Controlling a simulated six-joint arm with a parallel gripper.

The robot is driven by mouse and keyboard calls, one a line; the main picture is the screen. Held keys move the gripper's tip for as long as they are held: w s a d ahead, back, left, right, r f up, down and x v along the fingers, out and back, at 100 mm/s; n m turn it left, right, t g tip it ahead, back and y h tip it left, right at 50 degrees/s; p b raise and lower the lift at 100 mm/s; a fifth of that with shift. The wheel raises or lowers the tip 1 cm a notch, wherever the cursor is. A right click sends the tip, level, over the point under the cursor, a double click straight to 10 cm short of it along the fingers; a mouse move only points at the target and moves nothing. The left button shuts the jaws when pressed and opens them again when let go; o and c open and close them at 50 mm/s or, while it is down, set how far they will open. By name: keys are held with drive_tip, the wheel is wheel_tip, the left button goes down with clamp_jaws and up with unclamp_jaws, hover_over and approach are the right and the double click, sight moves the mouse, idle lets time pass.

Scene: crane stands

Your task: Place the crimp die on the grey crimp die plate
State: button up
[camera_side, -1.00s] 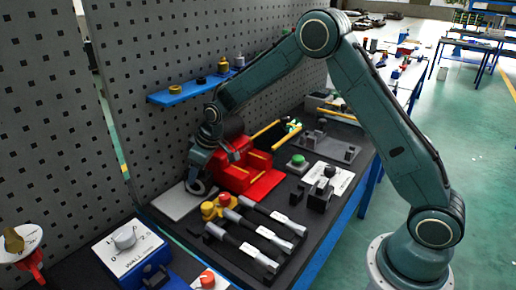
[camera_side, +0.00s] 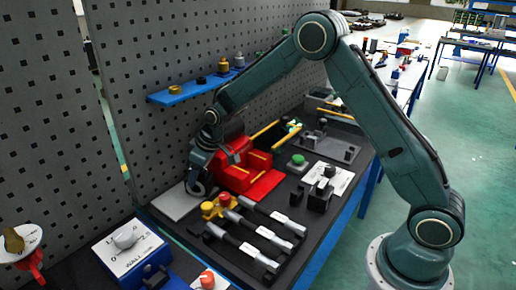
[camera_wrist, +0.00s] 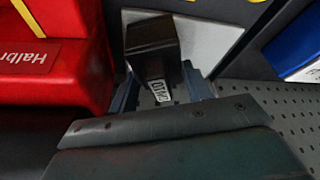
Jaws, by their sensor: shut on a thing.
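The crimp die (camera_wrist: 152,45) is a dark block with a white label; in the wrist view it sits between the two fingers of my gripper (camera_wrist: 160,92). My gripper is shut on it. The grey crimp die plate (camera_side: 176,203) lies flat on the bench at the foot of the pegboard; it also shows in the wrist view (camera_wrist: 205,38), behind and beside the die. In the side view my gripper (camera_side: 196,188) is low at the plate's right end. The die is hidden there, and I cannot tell whether it touches the plate.
A red machine (camera_side: 245,168) stands close to the right of my gripper; its red side (camera_wrist: 60,60) fills the left of the wrist view. A yellow and red knob unit (camera_side: 217,206) and several black-and-silver tools (camera_side: 255,232) lie in front. The pegboard (camera_side: 130,120) rises behind.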

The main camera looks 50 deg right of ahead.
drive_tip(key=shift+f, duration=0.2)
drive_tip(key=o, duration=1.5)
drive_tip(key=shift+o, duration=0.4)
drive_tip(key=shift+f, duration=0.1)
drive_tip(key=v, duration=1.4)
drive_tip(key=shift+s+d, duration=0.1)
